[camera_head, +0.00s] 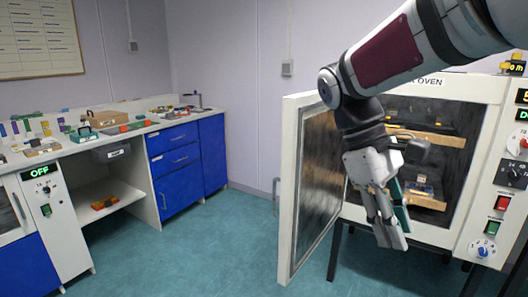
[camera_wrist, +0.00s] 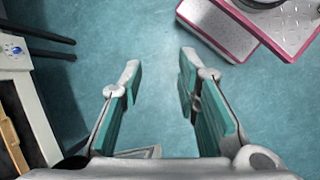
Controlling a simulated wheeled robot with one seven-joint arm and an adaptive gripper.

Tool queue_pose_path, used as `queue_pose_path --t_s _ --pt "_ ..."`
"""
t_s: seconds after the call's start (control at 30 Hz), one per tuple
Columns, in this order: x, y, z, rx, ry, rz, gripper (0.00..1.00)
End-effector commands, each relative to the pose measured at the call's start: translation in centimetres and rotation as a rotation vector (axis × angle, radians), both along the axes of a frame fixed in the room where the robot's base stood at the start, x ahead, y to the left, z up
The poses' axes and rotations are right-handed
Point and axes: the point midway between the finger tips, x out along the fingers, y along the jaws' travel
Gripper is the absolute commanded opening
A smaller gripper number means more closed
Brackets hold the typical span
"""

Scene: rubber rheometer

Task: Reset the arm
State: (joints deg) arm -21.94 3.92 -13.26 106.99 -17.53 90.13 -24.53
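My arm reaches in from the upper right in the head view. My gripper (camera_head: 390,235) hangs downward in front of the oven (camera_head: 425,85), beside its open door (camera_head: 312,185). In the wrist view my gripper (camera_wrist: 157,85) has its two green-padded fingers wide apart, with only bare floor between them. It is open and empty. Part of the oven's opening is hidden behind my gripper and forearm.
The oven holds shelves with wooden boards (camera_head: 425,200) and stands on dark legs. Its control panel (camera_head: 500,190) is at right. A cluttered bench with blue cabinets (camera_head: 175,178) stands at left. The teal floor (camera_head: 190,255) between is clear.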

Motion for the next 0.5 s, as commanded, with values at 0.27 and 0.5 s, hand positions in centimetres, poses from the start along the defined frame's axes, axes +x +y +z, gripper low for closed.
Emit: queue_pose_path --t_s 0.27,0.5 --pt "-9.1 -0.8 0.0 0.149 -0.194 -0.228 0.30" --pt "-15.6 0.0 -1.9 0.232 -0.346 -0.418 0.30"
